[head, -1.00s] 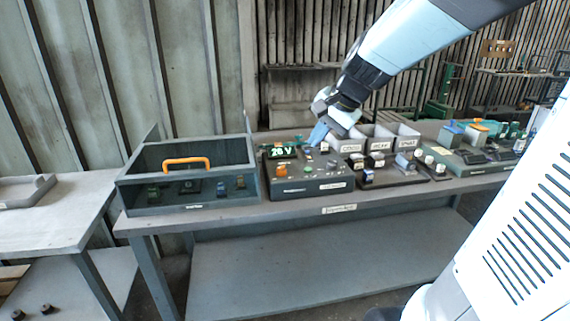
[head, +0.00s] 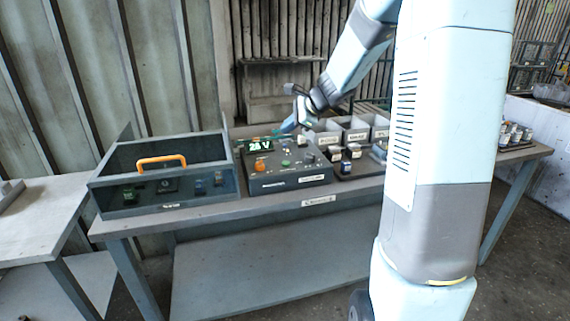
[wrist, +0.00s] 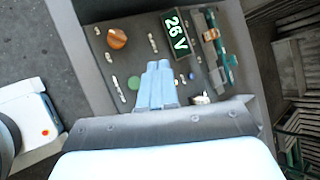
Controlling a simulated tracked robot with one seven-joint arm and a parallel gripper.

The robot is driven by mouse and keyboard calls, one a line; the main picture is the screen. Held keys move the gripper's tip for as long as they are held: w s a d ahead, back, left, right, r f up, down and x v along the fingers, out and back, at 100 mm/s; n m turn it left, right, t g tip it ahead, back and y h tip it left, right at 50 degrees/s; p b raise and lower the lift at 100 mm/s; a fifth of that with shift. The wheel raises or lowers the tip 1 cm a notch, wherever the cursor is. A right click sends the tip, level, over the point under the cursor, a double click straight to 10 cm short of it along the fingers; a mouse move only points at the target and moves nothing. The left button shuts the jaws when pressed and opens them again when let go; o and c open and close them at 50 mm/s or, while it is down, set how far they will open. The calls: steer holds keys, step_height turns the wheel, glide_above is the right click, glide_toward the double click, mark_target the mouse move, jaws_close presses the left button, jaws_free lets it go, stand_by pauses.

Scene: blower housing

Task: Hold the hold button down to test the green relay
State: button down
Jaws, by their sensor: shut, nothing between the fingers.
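The dark test panel (head: 300,180) stands on the bench with a lit display (head: 260,145) that reads 26 V. In the wrist view the display (wrist: 175,35) lies just beyond my fingers. My gripper (head: 287,127) is shut and empty above the back part of the panel. Its light blue fingers (wrist: 157,80) point down at the panel between a round green part (wrist: 134,82) and a small pale switch (wrist: 200,99). Contact with the panel cannot be told. The hold button cannot be made out; the fingers cover part of the panel. I cannot pick out the green relay for certain.
An orange knob (wrist: 117,38) sits on the panel. A clear-fronted case (head: 150,202) with an orange handle (head: 161,162) stands to its left. Grey labelled bins (head: 355,132) stand behind and right. My own arm column hides the bench's right part.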

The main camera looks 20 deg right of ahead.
mark_target(288, 163)
steer(key=shift+f, duration=4.4)
steer(key=shift+s+f, duration=0.1)
steer(key=shift+f, duration=0.7)
steer(key=shift+r, duration=0.15)
stand_by(1.5)
steer(key=shift+r, duration=0.7)
steer(key=shift+r, duration=2.55)
